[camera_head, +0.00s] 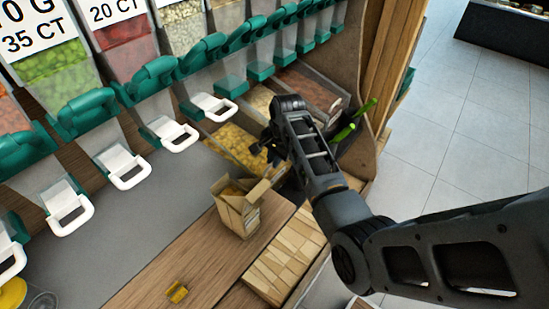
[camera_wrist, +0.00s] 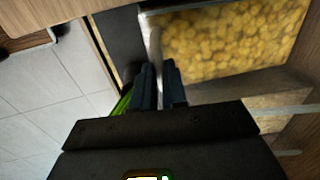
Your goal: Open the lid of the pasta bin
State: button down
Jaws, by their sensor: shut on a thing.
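The pasta bin (camera_head: 236,146), filled with yellow pieces, sits in the row of low bins beyond the counter. The yellow contents also show through or below a clear panel in the wrist view (camera_wrist: 235,42). A thin pale edge of the bin's lid (camera_wrist: 155,40) runs down between my fingers. My gripper (camera_head: 271,143) is at the right side of the bin, and in the wrist view its dark fingers (camera_wrist: 159,86) are closed on that edge. How far the lid is raised I cannot tell. My gripper hides part of the bin's right side.
An open paper bag (camera_head: 238,212) stands on the wooden counter close to my arm. Green-handled tools (camera_head: 350,125) lie right of my gripper. Dispensers with teal tops and white handles (camera_head: 123,166) line the left. Tiled floor (camera_head: 470,140) is clear at right.

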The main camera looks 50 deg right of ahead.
aim_at(265, 163)
jog(key=shift+w+r, duration=0.3)
jog(key=shift+w, duration=0.7)
jog(key=shift+w+r, duration=0.25)
jog(key=shift+w, duration=0.7)
jog(key=c, duration=1.2)
grip_release()
jog(key=shift+o, duration=0.2)
jog(key=shift+r, duration=0.1)
notch_tip(265, 163, up, 8)
jog(key=s, duration=0.1)
jog(key=shift+s+f, duration=0.25)
jog(key=shift+c, duration=0.2)
